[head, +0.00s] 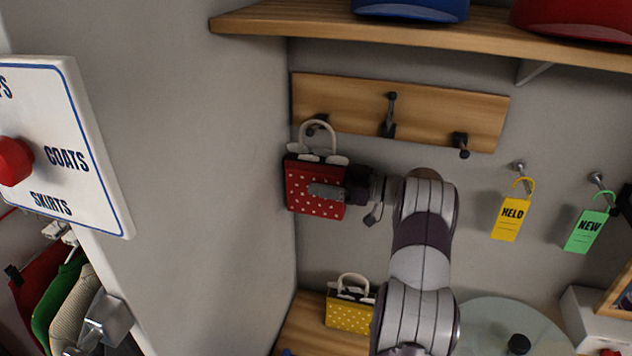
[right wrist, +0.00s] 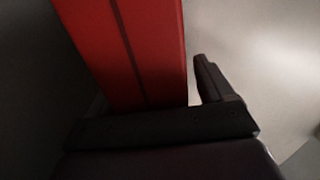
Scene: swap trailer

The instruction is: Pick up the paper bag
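A red bag with white dots (head: 302,202), a dark top band and a pale loop handle is at the left wall hook (head: 317,125). Its handle reaches up over the hook, and it also shows in the right wrist view (right wrist: 130,45). My right gripper (head: 328,191) is at the bag, with one finger across its front face. In the right wrist view a dark finger stands right of the bag with a narrow gap between; the other finger is hidden. A yellow dotted bag (head: 347,317) stands on the wooden surface below. I do not make out my left gripper.
A wooden hook board (head: 440,112) and a shelf (head: 420,36) are above. A yellow HELD tag (head: 510,218) and a green NEW tag (head: 585,231) hang at right. A white sign (head: 80,120) and hanging clothes (head: 60,300) are at left. A grey wall corner is beside the bag.

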